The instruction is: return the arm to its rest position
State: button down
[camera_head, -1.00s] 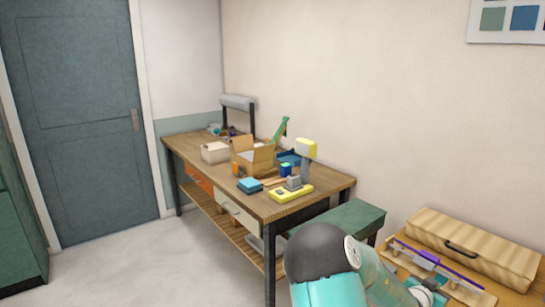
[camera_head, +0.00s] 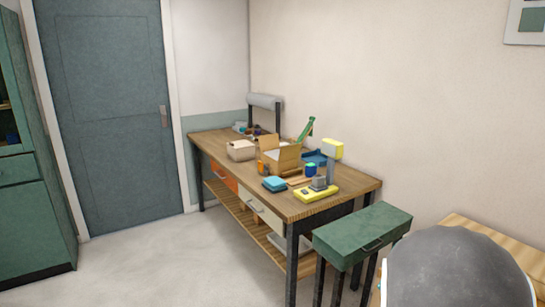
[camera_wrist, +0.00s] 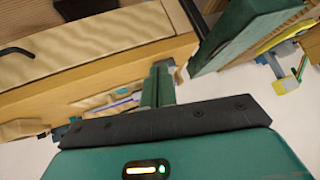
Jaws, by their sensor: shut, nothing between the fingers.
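My gripper (camera_wrist: 162,75) shows in the wrist view with its two green fingers close together, shut and empty. It points away from the camera, beside the tan wooden case (camera_wrist: 100,55) with a dark handle. In the head view, the grey rounded part of my arm (camera_head: 458,270) fills the lower right corner. My fingers are hidden in that view. A thin purple and blue piece (camera_wrist: 122,98) lies beyond the gripper on the left in the wrist view, partly blurred.
A green box-topped stand (camera_head: 362,235) is left of my arm. It also shows in the wrist view (camera_wrist: 240,30). A wooden workbench (camera_head: 330,203) behind it holds a cardboard box (camera_head: 283,157) and a yellow device (camera_head: 316,193). Open floor (camera_head: 170,265) lies left, before a grey door (camera_head: 105,110).

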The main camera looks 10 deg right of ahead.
jog(key=s+a+r+n+y, duration=0.25)
jog(key=a+r, duration=0.25)
jog(key=a, duration=0.4)
jog(key=s+a+r+n+y, duration=0.25)
jog(key=a+r, duration=0.25)
jog(key=a, duration=0.4)
jog(key=s+a+r+n, duration=0.3)
jog(key=s+a, duration=0.2)
jog(key=s, duration=0.2)
jog(key=s+a+r+n+g, duration=0.1)
jog(key=s+a+r+n, duration=0.2)
jog(key=s+a, duration=0.2)
jog(key=s, duration=0.3)
jog(key=shift+y, duration=0.4)
jog(key=shift+d+r, duration=0.1)
jog(key=shift+d, duration=0.05)
